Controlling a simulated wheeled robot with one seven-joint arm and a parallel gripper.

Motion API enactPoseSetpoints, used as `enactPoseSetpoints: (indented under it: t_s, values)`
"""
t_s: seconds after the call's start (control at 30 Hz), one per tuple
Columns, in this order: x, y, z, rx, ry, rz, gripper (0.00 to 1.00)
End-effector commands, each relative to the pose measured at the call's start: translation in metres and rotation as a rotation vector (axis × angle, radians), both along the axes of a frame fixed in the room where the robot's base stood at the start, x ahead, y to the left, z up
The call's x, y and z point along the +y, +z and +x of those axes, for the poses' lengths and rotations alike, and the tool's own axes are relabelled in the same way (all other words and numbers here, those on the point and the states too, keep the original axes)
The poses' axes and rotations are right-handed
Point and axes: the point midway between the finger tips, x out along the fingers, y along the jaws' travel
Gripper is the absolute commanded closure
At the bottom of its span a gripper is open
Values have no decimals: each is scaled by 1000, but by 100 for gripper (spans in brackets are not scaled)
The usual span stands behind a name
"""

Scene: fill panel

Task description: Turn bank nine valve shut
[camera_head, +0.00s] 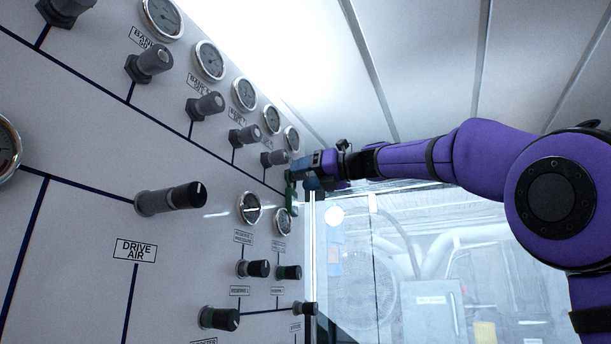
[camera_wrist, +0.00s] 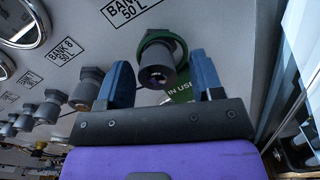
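The valve (camera_wrist: 157,64) under a "BANK … 50 L" label, its number cut off by the frame edge, is a grey knob on a dark collar in the wrist view. A green ring and a green "IN USE" tag (camera_wrist: 182,92) are around its base; the tag also shows in the head view (camera_head: 290,194). My gripper (camera_wrist: 162,72) is open, with one blue finger on each side of the knob and gaps between. How far the fingertips reach along the knob I cannot tell. In the head view my gripper (camera_head: 300,172) is at the panel's far right end and hides this valve.
The bank 8 valve (camera_wrist: 87,88) is just left of my left finger, with more valves beyond. Gauges (camera_head: 271,120) line the panel above the valves. The drive air knob (camera_head: 171,199) and reserve knobs (camera_head: 253,268) sit lower. Right of the panel edge is a window (camera_head: 400,270).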

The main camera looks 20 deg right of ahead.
Motion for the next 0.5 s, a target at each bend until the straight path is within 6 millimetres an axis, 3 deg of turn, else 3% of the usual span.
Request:
enactPoseSetpoints:
  t_s: [0.27, 0.5]
  values:
    - [-1, 1, -2, -2, 0, -1, 40]
    - [-21, 1, -22, -3, -2, 1, 40]
